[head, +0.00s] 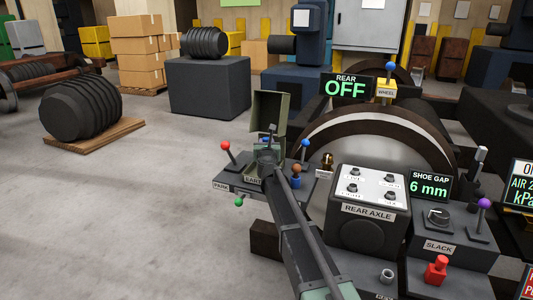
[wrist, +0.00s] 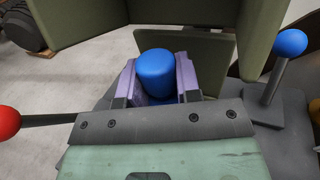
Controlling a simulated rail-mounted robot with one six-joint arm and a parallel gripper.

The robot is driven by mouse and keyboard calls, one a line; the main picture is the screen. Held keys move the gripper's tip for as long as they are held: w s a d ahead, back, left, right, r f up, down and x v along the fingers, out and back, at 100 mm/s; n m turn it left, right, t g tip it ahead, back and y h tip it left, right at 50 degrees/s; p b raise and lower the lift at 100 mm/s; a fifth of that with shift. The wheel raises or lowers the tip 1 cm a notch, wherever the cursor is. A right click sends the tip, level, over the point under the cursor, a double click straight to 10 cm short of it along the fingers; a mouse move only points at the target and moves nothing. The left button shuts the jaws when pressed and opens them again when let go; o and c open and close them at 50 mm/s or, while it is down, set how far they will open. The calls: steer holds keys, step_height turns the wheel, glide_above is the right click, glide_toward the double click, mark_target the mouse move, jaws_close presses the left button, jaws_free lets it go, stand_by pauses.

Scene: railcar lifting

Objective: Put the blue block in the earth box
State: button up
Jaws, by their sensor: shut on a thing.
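The blue block (wrist: 157,72), rounded with a flat top, is held between the purple jaws of my gripper (wrist: 158,85) in the wrist view. The olive-green earth box (head: 268,112) stands open on the console in the head view, with a partly covered label below it. Its green panels (wrist: 90,22) surround the far side of the block in the wrist view. My gripper (head: 268,158) is right at the box in the head view. I cannot tell whether the block is inside the walls or just above them. The box floor is mostly hidden.
A red-knobbed lever (head: 226,147) stands left of the box, and a blue-knobbed lever (head: 305,144) stands right of it. A green knob (head: 239,201) sticks out below. The rear axle panel (head: 368,190) lies to the right. Open floor (head: 130,220) is at left.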

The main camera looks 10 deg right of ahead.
step_height(320, 180, down, 4)
steer(key=b, duration=0.4)
steer(key=shift+w, duration=0.1)
steer(key=shift+r, duration=0.25)
steer(key=shift+f, duration=0.15)
steer(key=o, duration=1)
